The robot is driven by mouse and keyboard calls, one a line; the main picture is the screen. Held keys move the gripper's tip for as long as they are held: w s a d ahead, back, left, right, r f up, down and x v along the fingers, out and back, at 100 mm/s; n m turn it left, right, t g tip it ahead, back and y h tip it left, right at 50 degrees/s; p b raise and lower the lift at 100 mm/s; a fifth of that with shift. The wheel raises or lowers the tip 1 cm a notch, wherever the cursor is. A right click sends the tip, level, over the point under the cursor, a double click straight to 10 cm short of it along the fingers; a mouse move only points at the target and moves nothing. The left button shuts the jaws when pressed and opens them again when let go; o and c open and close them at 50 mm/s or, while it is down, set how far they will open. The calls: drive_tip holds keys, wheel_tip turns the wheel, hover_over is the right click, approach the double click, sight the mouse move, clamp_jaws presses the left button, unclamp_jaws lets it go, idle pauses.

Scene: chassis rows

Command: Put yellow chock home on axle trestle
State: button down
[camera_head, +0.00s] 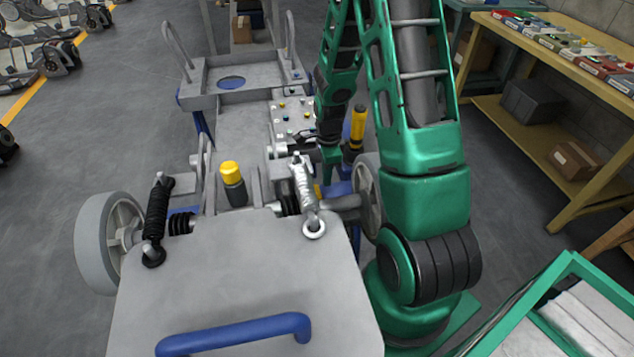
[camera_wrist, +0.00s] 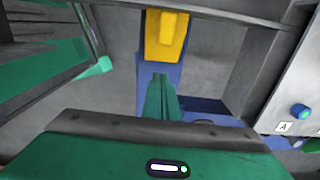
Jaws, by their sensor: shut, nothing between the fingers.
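The yellow chock (camera_wrist: 166,36) is at the top middle of the wrist view, on or against a blue support (camera_wrist: 147,76) that I take to be the axle trestle. How well the chock is seated cannot be told. My gripper (camera_wrist: 160,82) is shut and empty, with its green fingers pointing at the chock. Its tips show just below the chock in the picture; whether they touch it is unclear. In the head view a small yellow part (camera_head: 318,190) beside blue parts shows low behind the silver damper, mostly hidden, and my arm covers much of that area.
The grey chassis (camera_head: 240,135) fills the middle, with a yellow-capped cylinder (camera_head: 232,180), a silver damper (camera_head: 303,190) and wheels around the work spot. A yellow-and-black cylinder (camera_head: 357,128) stands near my arm. A workbench (camera_head: 560,65) is at right, a green-framed bin (camera_head: 560,310) at lower right.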

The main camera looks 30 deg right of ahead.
wheel_tip(320, 180, up, 9)
drive_tip(key=shift+f, duration=0.2)
